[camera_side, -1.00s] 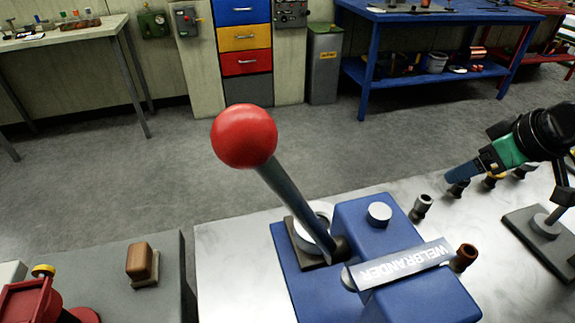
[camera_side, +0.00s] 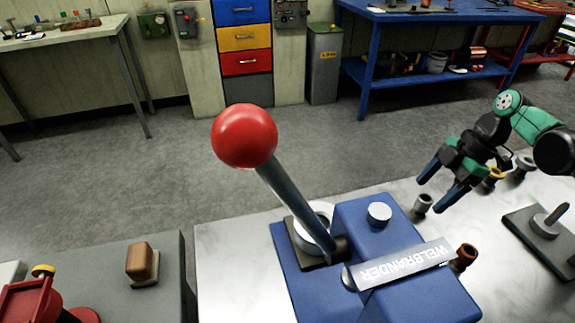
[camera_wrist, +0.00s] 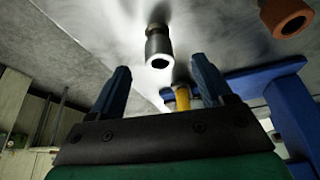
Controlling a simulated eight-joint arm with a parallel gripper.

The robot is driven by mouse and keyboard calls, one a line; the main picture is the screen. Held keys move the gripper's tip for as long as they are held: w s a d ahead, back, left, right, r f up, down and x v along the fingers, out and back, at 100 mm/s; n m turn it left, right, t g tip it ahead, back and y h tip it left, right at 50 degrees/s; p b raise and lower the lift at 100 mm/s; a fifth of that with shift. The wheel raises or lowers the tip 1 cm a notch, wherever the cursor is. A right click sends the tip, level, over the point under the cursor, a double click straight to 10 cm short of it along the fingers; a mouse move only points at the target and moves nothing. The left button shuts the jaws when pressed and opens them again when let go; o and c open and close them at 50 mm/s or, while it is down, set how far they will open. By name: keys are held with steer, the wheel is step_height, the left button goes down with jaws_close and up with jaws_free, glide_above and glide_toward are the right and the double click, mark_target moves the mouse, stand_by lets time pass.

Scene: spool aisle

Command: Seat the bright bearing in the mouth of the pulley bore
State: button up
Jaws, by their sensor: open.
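My gripper (camera_side: 437,190) is open and empty above the right part of the metal table, its blue fingers pointing down and left. A small grey bushing with a light rim (camera_side: 422,204) stands just beyond the fingertips. In the wrist view this bushing (camera_wrist: 158,48) appears between the two fingertips, apart from both; it may be the bright bearing. A pale round part (camera_side: 319,214) sits under the press lever, partly hidden. I cannot tell whether it is the pulley; no bore mouth shows.
A blue press (camera_side: 375,250) with a red-knobbed lever (camera_side: 245,136) fills the table's middle. A dark plate with a peg (camera_side: 547,224) lies right, and a dark silver cylinder (camera_side: 525,164) stands behind. Bare metal (camera_side: 225,265) lies left of the press.

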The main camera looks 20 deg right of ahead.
steer(key=shift+x, duration=0.85)
jaws_close()
steer(key=shift+r, duration=0.1)
